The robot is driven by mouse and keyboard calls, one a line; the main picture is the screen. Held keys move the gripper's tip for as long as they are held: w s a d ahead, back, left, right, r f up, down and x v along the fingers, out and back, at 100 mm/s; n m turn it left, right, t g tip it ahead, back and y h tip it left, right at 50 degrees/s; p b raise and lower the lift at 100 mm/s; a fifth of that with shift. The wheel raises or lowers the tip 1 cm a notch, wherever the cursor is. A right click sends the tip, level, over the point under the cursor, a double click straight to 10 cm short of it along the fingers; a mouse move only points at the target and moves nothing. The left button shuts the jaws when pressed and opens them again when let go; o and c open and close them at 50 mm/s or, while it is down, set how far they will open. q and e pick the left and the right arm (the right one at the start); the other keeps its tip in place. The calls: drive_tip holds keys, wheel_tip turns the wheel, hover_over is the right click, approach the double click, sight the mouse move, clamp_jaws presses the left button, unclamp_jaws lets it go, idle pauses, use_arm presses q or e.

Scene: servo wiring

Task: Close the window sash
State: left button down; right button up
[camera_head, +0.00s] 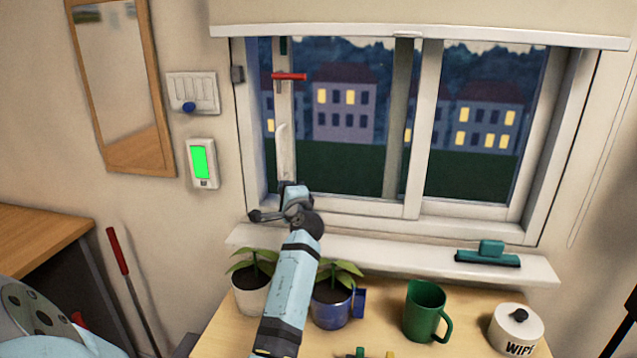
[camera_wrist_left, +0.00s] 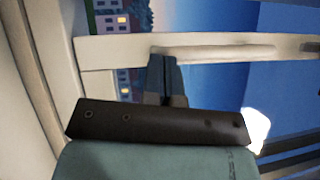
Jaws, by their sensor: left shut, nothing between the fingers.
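The window sash (camera_head: 286,160) is a white-framed pane in the left part of the window. A gap showing the outside stands between its left stile and the left jamb (camera_head: 247,130). A red handle (camera_head: 289,77) and a pale pull handle (camera_head: 282,135) are on that stile. My left gripper (camera_head: 292,187) is at the foot of the stile, just above the sill. In the left wrist view, the shut fingers (camera_wrist_left: 164,78) reach the edge of the pale stile (camera_wrist_left: 110,52), beside its pull handle (camera_wrist_left: 215,52); contact is unclear. My right gripper is out of view.
A sill (camera_head: 400,250) carries a teal squeegee (camera_head: 488,254). Below, a table holds a white-potted plant (camera_head: 250,298), a blue mug with a plant (camera_head: 332,310), a green mug (camera_head: 424,310) and a white lidded pot (camera_head: 516,328). Switches (camera_head: 193,92) are left of the window.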

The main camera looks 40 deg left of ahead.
use_arm(q)
drive_tip(key=s+a+p, duration=0.1)
drive_tip(key=s+a, duration=0.2)
drive_tip(key=a, duration=0.2)
drive_tip(key=shift+a, duration=0.2)
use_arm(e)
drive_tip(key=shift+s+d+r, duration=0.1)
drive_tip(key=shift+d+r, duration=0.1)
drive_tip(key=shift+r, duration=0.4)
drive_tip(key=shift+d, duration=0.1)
use_arm(q)
drive_tip(key=shift+f, duration=0.1)
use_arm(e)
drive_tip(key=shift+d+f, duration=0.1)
